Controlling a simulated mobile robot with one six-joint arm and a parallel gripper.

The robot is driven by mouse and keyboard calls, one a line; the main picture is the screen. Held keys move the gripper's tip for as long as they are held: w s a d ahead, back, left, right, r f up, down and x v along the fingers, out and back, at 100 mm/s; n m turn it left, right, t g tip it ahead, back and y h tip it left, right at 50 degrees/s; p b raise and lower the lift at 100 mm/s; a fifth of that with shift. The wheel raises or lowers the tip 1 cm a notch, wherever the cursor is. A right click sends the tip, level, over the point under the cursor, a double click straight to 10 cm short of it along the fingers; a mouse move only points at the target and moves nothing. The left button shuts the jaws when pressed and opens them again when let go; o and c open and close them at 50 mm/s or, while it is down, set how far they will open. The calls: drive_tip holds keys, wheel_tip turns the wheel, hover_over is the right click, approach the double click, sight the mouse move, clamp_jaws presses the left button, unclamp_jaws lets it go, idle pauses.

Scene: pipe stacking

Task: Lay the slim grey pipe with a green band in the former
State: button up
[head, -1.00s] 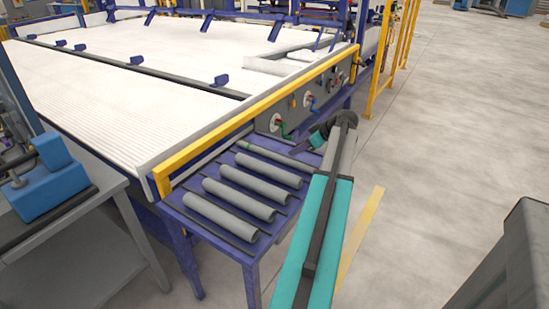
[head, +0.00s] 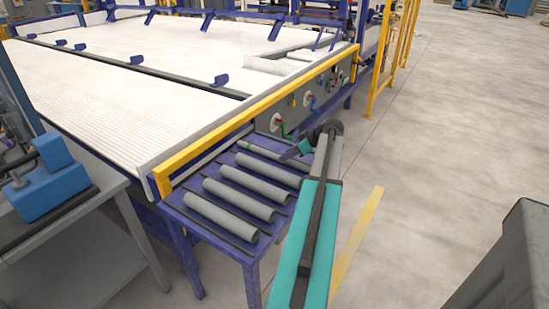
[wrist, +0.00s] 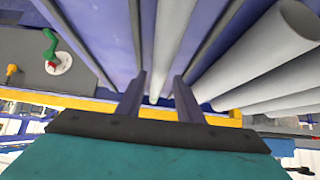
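The slim grey pipe (head: 272,158) lies in the far slot of the blue rack table, with its green band (head: 247,147) near its left end. My gripper (head: 290,153) is near the pipe's right part in the head view. In the wrist view, my gripper (wrist: 157,98) has its two fingers apart, with the slim pipe (wrist: 171,42) running between them in the picture; I see no contact. The green band is not visible there. The large white ribbed bed (head: 110,110), in a blue frame with a yellow rail, looks like the former, but I cannot be sure.
Several thicker grey pipes (head: 240,193) lie beside it on the rack table (head: 180,200), separated by dark bars. A panel with a green handle (head: 277,125) stands close behind. A grey bench (head: 70,230) with a blue vice is at left. Open floor lies right.

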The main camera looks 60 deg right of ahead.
drive_tip(key=shift+x, duration=1.9)
clamp_jaws()
wheel_tip(320, 180, up, 10)
drive_tip(key=shift+s, duration=0.15)
idle(0.5)
